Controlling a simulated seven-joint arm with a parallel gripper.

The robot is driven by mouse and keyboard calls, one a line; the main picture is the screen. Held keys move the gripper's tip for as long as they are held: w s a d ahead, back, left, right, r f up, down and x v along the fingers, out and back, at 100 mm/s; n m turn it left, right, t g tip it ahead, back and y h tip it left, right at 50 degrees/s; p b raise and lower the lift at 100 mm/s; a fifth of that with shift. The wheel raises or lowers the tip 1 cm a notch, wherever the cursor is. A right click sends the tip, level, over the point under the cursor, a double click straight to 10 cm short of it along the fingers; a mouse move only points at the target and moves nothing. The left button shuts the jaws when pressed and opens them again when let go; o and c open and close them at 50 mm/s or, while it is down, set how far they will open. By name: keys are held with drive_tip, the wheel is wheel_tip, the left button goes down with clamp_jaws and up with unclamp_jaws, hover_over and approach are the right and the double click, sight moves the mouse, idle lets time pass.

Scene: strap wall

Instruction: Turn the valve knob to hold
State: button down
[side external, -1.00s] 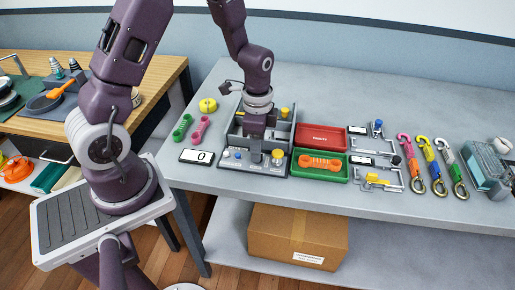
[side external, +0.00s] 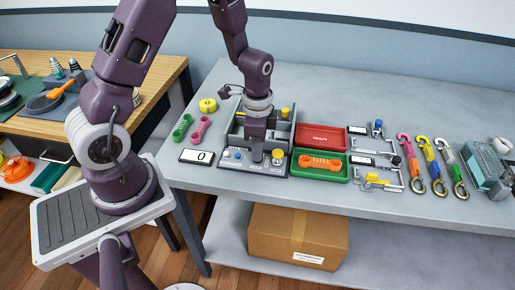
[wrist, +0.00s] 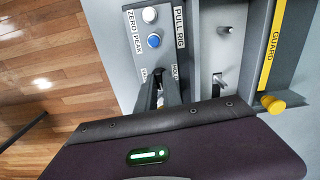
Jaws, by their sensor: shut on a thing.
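The pull rig's control panel (side external: 240,167) lies at the front of the grey rig on the table. It also shows in the wrist view, labelled PULL RIG (wrist: 180,27), with a white button and a blue button. My gripper (side external: 257,160) points down over the panel's front middle. In the wrist view my gripper (wrist: 162,82) has its dark fingers close together between two small, partly covered labels below the blue button. It is shut on the valve knob, which the fingers mostly hide. I cannot read the knob's setting.
A yellow guard bar (wrist: 271,46) and a yellow knob (wrist: 273,105) are on the right in the wrist view. A display reading 0 (side external: 197,157) stands left of the rig. Red (side external: 320,130) and green (side external: 299,174) trays lie to its right.

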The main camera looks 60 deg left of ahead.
drive_tip(key=n, duration=0.8)
drive_tip(key=shift+n, duration=0.3)
drive_tip(key=n, duration=0.4)
drive_tip(key=shift+n, duration=2.3)
drive_tip(key=c, duration=1.5)
unclamp_jaws()
